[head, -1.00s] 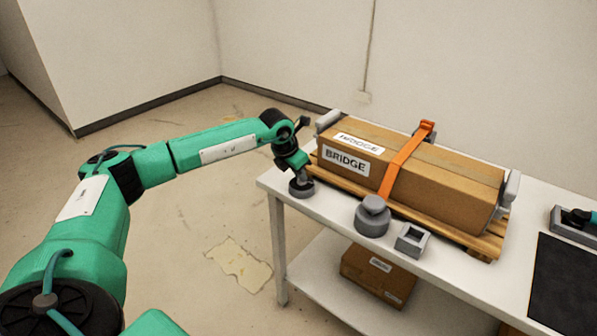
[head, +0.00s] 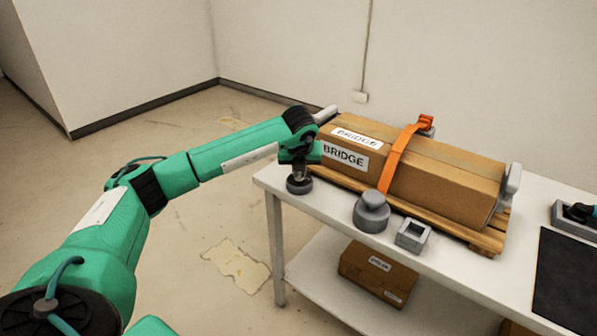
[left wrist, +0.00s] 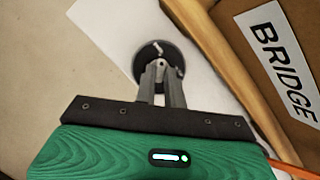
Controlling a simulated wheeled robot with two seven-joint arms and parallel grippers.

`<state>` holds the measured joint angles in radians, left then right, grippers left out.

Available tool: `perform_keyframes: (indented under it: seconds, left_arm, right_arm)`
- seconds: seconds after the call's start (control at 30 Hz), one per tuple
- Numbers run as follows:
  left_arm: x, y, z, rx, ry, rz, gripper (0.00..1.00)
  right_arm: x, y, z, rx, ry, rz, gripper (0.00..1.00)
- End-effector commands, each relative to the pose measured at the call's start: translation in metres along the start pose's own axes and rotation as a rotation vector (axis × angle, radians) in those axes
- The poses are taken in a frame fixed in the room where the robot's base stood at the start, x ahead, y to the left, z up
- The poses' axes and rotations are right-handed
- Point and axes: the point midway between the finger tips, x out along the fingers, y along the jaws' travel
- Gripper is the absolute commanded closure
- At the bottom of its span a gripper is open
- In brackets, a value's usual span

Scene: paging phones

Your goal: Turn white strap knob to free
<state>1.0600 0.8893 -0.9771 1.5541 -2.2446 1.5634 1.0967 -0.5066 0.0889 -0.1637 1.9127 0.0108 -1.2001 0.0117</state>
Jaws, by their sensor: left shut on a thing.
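A dark grey round knob base (head: 299,185) stands at the left front corner of the white table; in the left wrist view it is a dark disk (left wrist: 176,52) with a small pale mark near its middle. My left gripper (head: 299,172) comes down over it, its two fingers (left wrist: 161,68) close together and shut on the knob's grip at the centre. The fingers hide most of that grip, and I cannot read the knob's setting. An orange strap (head: 398,160) runs over a brown box (head: 440,180) labelled BRIDGE. I see no white strap. My right gripper is out of view.
The box lies on a wooden pallet (head: 486,239) close beside the gripper. A grey round stepped piece (head: 371,213) and a square grey socket (head: 413,236) stand along the front of the table (head: 335,208). A dark mat (head: 563,280) lies at right.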

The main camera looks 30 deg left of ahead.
Motion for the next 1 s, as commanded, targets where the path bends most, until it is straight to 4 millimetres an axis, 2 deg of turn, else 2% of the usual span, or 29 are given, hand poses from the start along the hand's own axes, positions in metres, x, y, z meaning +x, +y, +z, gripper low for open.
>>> perform_keyframes:
  seconds: [0.3, 0.83, 0.87, 0.9, 0.97, 1.0]
  left_arm:
    - [-0.0003, -0.0016, 0.0004, -0.109, 0.000, 0.044, 1.00]
    - [-0.0006, -0.0014, 0.0009, -0.131, -0.001, 0.053, 1.00]
    - [-0.0006, -0.0014, 0.0009, -0.131, -0.001, 0.053, 0.87]
    - [-0.0006, -0.0014, 0.0009, -0.131, -0.001, 0.053, 0.79]
    - [-0.0005, -0.0014, 0.0008, -0.130, -0.001, 0.053, 0.68]
    - [-0.0005, -0.0014, 0.0007, -0.130, -0.001, 0.053, 0.67]
  right_arm:
    - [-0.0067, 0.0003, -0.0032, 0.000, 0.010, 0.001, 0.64]
    - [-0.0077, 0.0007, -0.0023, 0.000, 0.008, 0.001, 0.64]
    - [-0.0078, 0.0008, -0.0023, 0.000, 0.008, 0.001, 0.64]
    - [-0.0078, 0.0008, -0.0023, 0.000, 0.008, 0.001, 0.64]
    - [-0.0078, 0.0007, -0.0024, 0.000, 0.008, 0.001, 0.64]
    - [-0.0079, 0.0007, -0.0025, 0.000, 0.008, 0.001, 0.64]
